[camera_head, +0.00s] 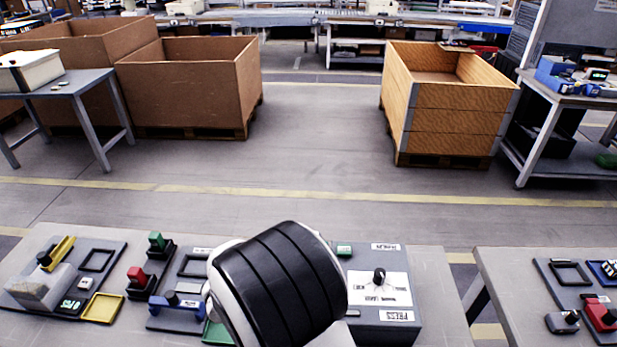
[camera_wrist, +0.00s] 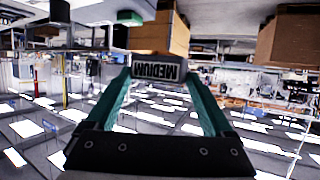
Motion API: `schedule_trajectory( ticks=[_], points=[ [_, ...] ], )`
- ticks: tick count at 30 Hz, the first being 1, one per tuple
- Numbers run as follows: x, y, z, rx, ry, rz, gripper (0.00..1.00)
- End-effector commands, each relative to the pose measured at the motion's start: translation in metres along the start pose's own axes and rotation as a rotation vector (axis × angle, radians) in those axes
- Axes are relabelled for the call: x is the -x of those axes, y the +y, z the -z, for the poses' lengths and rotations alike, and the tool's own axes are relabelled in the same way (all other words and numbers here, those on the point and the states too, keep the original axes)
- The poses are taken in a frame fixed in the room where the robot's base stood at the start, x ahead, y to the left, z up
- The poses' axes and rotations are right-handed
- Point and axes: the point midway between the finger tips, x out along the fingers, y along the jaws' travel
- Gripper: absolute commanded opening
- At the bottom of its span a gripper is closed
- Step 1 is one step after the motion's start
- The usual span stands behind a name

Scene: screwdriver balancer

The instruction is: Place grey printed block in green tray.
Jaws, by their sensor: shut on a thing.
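In the wrist view, the grey printed block (camera_wrist: 158,72), marked "MEDIUM", is between the two teal fingertips of my gripper (camera_wrist: 159,80). My gripper is shut on it. The wrist view is turned, with the workshop around the block and no tray clearly seen close to it. In the head view, the green tray (camera_head: 214,333) shows only in part at the bottom, and my black and white arm covers the rest. My gripper and the block are hidden behind my arm in the head view.
A press panel (camera_head: 380,290) with a knob stands right. A second table (camera_head: 505,290) stands beyond a gap.

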Motion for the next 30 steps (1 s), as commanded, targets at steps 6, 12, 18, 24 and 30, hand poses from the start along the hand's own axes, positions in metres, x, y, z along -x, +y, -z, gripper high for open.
schedule_trajectory(
  ticks=[6,12,18,24,30],
  points=[
    [0.001,-0.021,-0.051,0.007,-0.001,0.021,0.20],
    [0.001,-0.022,-0.054,0.006,-0.002,0.023,0.20],
    [-0.009,-0.021,-0.078,0.011,-0.004,0.021,0.20],
    [-0.025,-0.021,-0.116,0.010,-0.003,0.021,0.20],
    [-0.036,-0.022,-0.142,0.007,-0.002,0.022,0.20]
  ],
)
